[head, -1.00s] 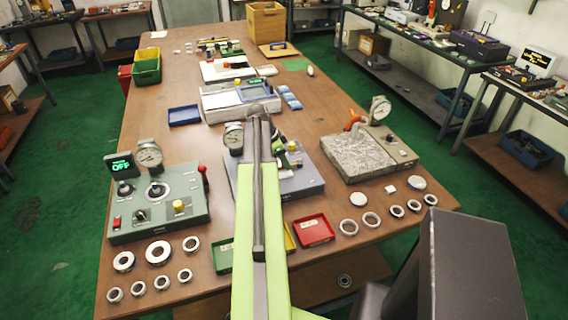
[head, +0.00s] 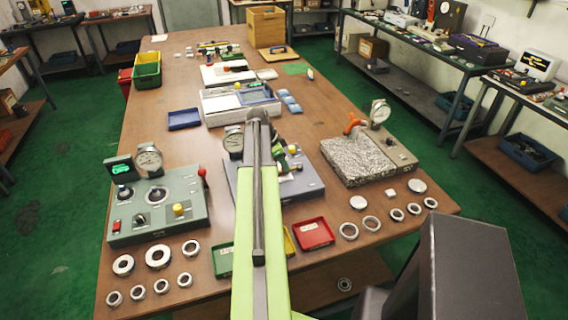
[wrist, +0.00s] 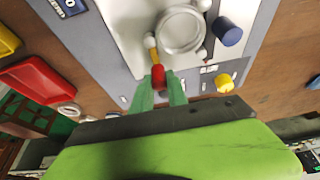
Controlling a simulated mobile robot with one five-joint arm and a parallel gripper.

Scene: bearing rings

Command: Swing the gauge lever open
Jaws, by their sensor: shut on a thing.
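The gauge station (head: 300,185) is a blue-grey base in the middle of the table, partly hidden behind my arm in the head view. It also shows in the wrist view (wrist: 110,45), with a metal ring (wrist: 181,28) on its pale plate. The gauge lever (wrist: 158,73), with a red tip and a yellow part, stands beside the ring. My gripper (wrist: 161,90) has its green fingers on either side of the red tip and is shut on it. The station's dial (head: 234,142) shows left of my arm.
A blue knob (wrist: 228,32) and a yellow knob (wrist: 223,82) stand right of the lever. A red tray (head: 313,234) lies in front of the station. A green control box (head: 155,212) is on the left, a stone plate (head: 360,160) on the right, with loose rings near the front edge.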

